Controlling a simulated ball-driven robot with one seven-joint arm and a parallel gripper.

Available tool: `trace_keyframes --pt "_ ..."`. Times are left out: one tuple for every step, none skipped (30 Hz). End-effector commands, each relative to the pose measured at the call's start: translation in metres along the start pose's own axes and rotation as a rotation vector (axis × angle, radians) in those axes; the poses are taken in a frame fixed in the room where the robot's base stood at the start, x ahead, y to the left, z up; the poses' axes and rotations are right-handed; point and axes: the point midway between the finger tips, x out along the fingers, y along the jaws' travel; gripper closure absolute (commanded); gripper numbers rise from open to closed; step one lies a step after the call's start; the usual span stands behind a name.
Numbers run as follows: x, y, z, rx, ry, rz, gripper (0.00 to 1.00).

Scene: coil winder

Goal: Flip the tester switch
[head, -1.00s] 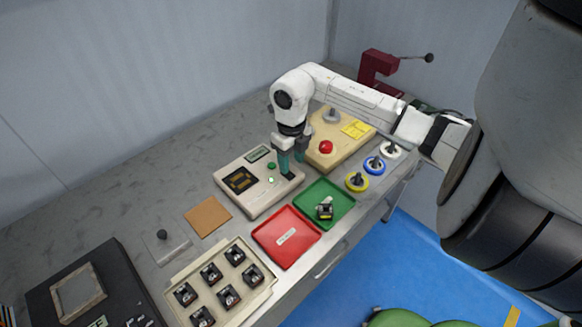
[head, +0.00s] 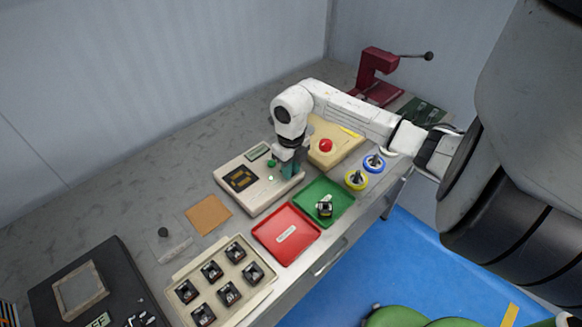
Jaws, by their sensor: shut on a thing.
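The tester (head: 262,200) is a beige box on the bench with a small green display (head: 257,152), a dark socket panel (head: 241,179) and a green button (head: 271,163). My gripper (head: 289,174) points down at the tester's right end, its teal fingers close together. The fingers are shut on the tester switch at that end. The switch itself is hidden behind the fingers, so its position cannot be told.
A green tray (head: 338,192) holding a small coil part (head: 324,206) and a red tray (head: 271,239) lie in front of the tester. A beige box with a red button (head: 326,145) stands behind my gripper. Yellow (head: 356,181) and blue (head: 374,164) spools sit at the right.

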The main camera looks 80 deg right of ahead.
Motion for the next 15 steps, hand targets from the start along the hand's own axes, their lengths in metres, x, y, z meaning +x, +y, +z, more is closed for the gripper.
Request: trace_keyframes --pt "-0.0002 -0.0002 0.0 0.0 0.0 0.0 0.86" --pt "-0.0002 -0.0003 0.0001 0.0 0.0 0.0 0.89" --pt "-0.0002 -0.0003 0.0 0.0 0.0 0.0 0.93" --pt "-0.0002 -0.0003 0.0001 0.0 0.0 -0.001 0.96" --pt "-0.0002 -0.0003 0.0001 0.0 0.0 -0.001 0.99" --pt "-0.0002 -0.0003 0.0001 0.0 0.0 -0.001 1.0" --pt "-0.0003 -0.0004 0.0001 0.0 0.0 -0.001 1.0" --pt "-0.0003 -0.0004 0.0001 0.0 0.0 -0.001 1.0" --pt "-0.0003 -0.0004 0.0001 0.0 0.001 -0.001 1.0" --pt "-0.0004 -0.0004 0.0003 0.0 0.004 -0.001 1.0" --pt "-0.0005 -0.0003 0.0004 -0.001 0.01 -0.001 1.0" --pt "-0.0005 -0.0004 0.0007 -0.001 0.023 -0.001 1.0" --pt "-0.0005 -0.0005 0.0011 -0.002 0.037 -0.002 1.0" --pt "-0.0008 -0.0004 0.0019 -0.004 0.053 -0.003 1.0" --pt "-0.0012 -0.0008 0.0028 -0.003 0.078 -0.003 1.0"
